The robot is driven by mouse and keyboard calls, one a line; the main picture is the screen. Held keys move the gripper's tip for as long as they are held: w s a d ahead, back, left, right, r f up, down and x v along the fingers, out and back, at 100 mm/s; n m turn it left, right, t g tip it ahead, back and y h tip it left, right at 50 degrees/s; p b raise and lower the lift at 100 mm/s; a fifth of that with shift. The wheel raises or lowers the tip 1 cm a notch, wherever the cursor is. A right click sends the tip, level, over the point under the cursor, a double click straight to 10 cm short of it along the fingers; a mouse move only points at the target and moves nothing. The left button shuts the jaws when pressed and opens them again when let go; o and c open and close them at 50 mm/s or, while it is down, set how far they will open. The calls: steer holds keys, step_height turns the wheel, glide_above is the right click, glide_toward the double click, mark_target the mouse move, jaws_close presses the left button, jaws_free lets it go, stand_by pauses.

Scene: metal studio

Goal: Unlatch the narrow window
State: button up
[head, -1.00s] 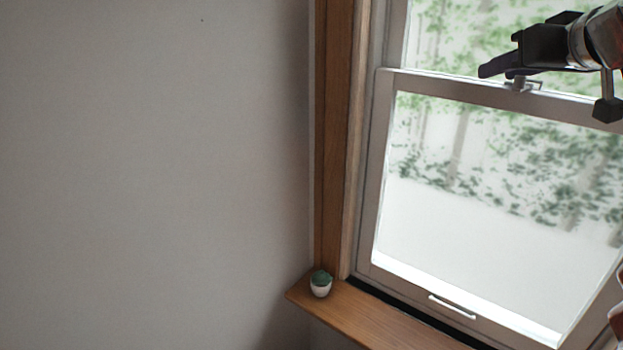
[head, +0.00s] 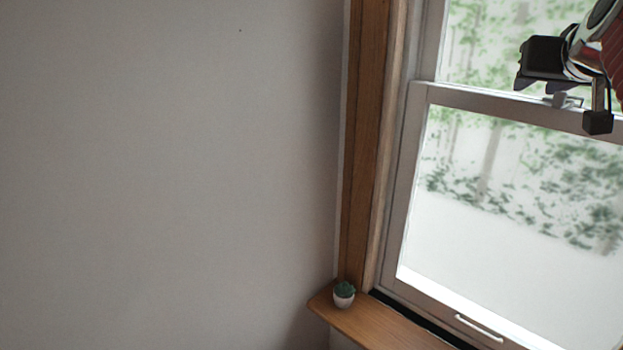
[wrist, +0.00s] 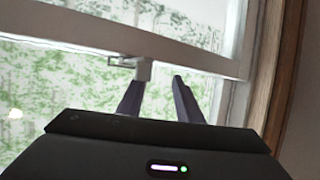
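The narrow window's latch (head: 563,100) is a small grey-white piece on top of the lower sash's upper rail (head: 500,104). It also shows in the wrist view (wrist: 142,70), with a small arm sticking out to the left. My gripper (head: 540,86) is just above and left of the latch in the head view. In the wrist view, my gripper (wrist: 155,80) has its two dark fingers apart with nothing between them. The left finger's tip is close to the latch's lower end; I cannot tell whether they touch. The lower sash appears down.
A small potted plant (head: 344,294) stands on the wooden sill (head: 385,328) at the left corner. A white handle (head: 479,328) is on the sash's bottom rail. The wooden frame (head: 366,150) and bare grey wall (head: 170,170) lie to the left.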

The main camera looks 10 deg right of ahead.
steer(key=shift+w+d+m+g+h, duration=0.1)
steer(key=shift+w+m+g+h, duration=0.15)
steer(key=shift+m+g+h, duration=0.25)
steer(key=shift+w+d+m+g+h, duration=0.1)
steer(key=shift+w+m+g+h, duration=0.2)
steer(key=shift+m+h, duration=0.3)
steer(key=v, duration=1.3)
steer(key=a+f+n+y, duration=0.1)
steer(key=a+f+y, duration=0.1)
steer(key=a+f, duration=0.3)
steer(key=a+f+n+g+y, duration=0.1)
steer(key=a+f, duration=0.4)
steer(key=f, duration=0.8)
steer(key=a+f+n+g+y, duration=0.1)
steer(key=a+f+n+y, duration=0.2)
steer(key=f, duration=0.6)
steer(key=a, duration=0.2)
steer(key=shift+a, duration=0.3)
steer(key=shift+s, duration=0.15)
